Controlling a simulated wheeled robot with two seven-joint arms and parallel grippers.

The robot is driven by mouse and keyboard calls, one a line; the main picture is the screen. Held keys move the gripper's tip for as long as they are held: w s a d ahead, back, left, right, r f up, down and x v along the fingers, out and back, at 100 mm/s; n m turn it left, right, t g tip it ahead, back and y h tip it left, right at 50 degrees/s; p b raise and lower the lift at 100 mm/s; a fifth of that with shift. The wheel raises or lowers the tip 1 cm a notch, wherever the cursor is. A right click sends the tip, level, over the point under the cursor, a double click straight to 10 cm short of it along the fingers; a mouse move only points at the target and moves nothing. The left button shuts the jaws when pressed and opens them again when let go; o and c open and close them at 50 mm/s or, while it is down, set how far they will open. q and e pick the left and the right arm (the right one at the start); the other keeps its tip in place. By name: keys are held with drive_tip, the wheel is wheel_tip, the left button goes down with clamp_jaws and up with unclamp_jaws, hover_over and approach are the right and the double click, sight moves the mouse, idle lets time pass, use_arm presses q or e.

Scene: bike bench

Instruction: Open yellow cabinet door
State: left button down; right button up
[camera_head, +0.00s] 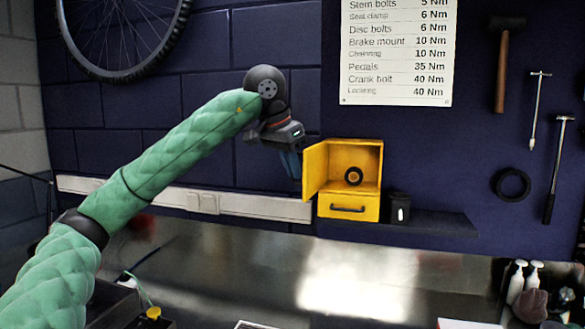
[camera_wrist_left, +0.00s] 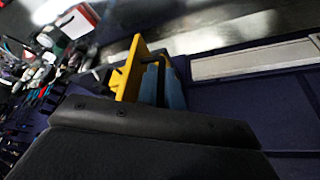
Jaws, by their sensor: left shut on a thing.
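The yellow cabinet (camera_head: 376,165) sits on a dark wall shelf, and its upper compartment is open to view with a dark ring-shaped thing (camera_head: 353,176) inside. Its yellow door (camera_head: 314,168) stands swung out to the left side. My left gripper (camera_head: 293,166) is at the outer face of the door, its blue fingers pointing down. In the left wrist view, the blue fingers (camera_wrist_left: 172,88) are shut on the black door handle (camera_wrist_left: 160,70), beside the yellow door (camera_wrist_left: 130,72). The fingertips are partly hidden by the dark gripper body. My right gripper is not in view.
Below the compartment is a closed yellow drawer (camera_head: 349,206) with a dark handle. A black cup (camera_head: 398,207) stands right of the cabinet on the shelf (camera_head: 440,222). A white trunking strip (camera_head: 250,204) runs along the wall. The metal bench (camera_head: 350,285) below is largely clear.

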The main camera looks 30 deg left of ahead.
use_arm(q)
drive_tip(key=shift+r, duration=0.2)
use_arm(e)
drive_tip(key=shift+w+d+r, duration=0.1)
use_arm(q)
drive_tip(key=c, duration=1.7)
unclamp_jaws()
drive_tip(key=shift+w, duration=0.1)
drive_tip(key=shift+o, duration=0.8)
drive_tip(key=shift+w+d+f, duration=0.15)
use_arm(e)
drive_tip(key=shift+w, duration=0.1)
